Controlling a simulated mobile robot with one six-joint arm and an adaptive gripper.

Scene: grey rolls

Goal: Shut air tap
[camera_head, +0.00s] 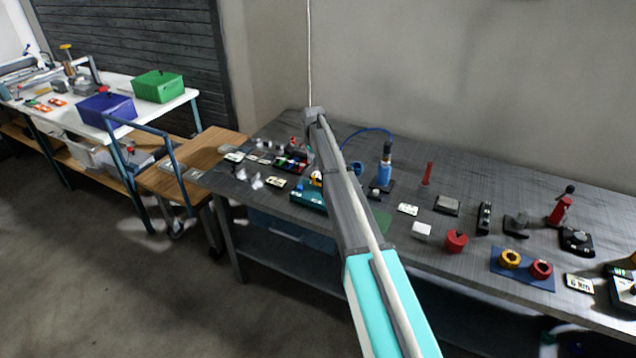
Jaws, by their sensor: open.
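I cannot make out an air tap for certain. A blue upright fitting (386,153) stands on a dark base on the grey bench. A thin blue hose (365,131) arches from its top to the left and passes behind my arm. A teal block (308,196) lies left of my arm, with small yellow and white parts near its top, partly hidden by the arm. My arm reaches up across the middle of the view over the bench. My gripper does not show; the arm's far end is small, and what lies behind it is hidden.
The grey bench (335,134) carries many small items: a red post (427,173), a red round part (456,241), a blue mat (508,274) with two rings, and white cards. A wooden trolley (205,158) stands at its left. Floor at front left is clear.

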